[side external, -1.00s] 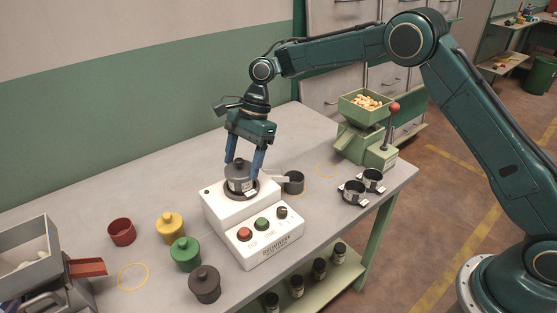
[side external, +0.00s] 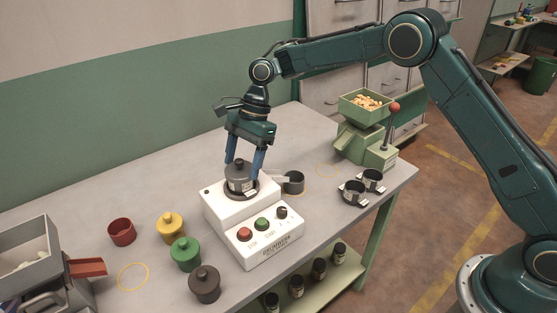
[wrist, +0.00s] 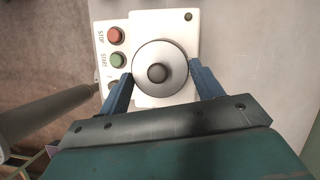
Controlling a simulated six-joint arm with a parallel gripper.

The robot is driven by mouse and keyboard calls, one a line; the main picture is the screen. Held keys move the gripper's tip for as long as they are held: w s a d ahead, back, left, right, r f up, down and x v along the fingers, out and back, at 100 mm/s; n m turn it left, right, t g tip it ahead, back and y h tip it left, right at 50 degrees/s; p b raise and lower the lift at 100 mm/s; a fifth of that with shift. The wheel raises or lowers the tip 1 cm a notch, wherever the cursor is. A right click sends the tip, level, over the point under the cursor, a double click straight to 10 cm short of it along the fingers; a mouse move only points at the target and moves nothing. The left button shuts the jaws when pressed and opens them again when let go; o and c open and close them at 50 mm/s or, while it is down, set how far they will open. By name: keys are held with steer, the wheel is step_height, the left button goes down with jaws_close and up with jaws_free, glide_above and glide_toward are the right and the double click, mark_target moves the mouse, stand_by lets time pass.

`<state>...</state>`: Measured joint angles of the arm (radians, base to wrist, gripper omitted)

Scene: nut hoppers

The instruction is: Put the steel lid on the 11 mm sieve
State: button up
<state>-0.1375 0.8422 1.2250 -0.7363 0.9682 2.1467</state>
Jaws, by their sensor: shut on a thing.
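The steel lid (side external: 238,170) is a round grey cap with a dark knob, on top of the sieve (side external: 240,188) that stands on the white shaker base. In the wrist view the lid (wrist: 158,52) is a round disc seen from above. My gripper (side external: 243,169) points down, with its blue fingers on opposite sides of the lid, shut on it. It also shows in the wrist view (wrist: 160,80). The lid looks level and centred over the sieve; I cannot tell whether it is fully seated. The sieve's size marking is too small to read.
The white shaker base (side external: 215,213) has red, green and black controls. Other dark sieves (side external: 293,183) stand to its right. Red (side external: 122,232), yellow, green and dark grey pots stand at left. A green hopper (side external: 365,105) is at the back right.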

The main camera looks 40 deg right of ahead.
steer(key=shift+f, duration=0.4)
stand_by(0.7)
steer(key=o, duration=1.3)
steer(key=shift+c, duration=0.2)
steer(key=shift+r, duration=0.15)
steer(key=shift+r, duration=3.35)
